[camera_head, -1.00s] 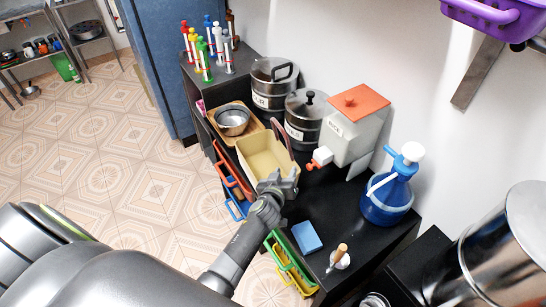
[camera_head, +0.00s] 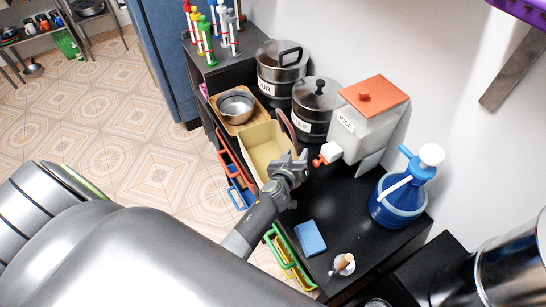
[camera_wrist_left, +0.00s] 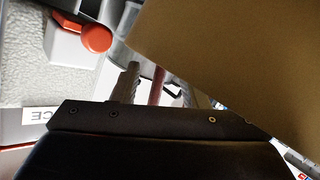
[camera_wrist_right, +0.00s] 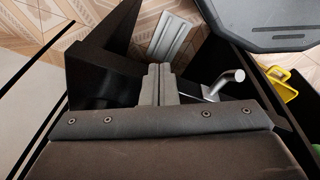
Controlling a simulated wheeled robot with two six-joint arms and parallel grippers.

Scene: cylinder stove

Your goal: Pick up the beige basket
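The beige basket (camera_head: 266,149) stands on the black counter, with a reddish-brown handle (camera_head: 287,128) rising at its right side. My left gripper (camera_head: 290,163) is at the basket's near right corner. In the left wrist view the basket (camera_wrist_left: 240,55) fills the upper right, very close to the camera. There my left gripper's fingers (camera_wrist_left: 158,88) are apart, with the reddish handle seen in the gap; whether they touch it I cannot tell. My right gripper (camera_wrist_right: 159,84) has its fingers together and empty in the right wrist view; it is not seen in the head view.
A wooden tray with a metal bowl (camera_head: 236,104) lies beyond the basket. Metal pots (camera_head: 318,105) and a white dispenser with an orange lid (camera_head: 369,123) stand to its right. A blue sponge (camera_head: 310,237) and a blue jug (camera_head: 397,198) are nearer.

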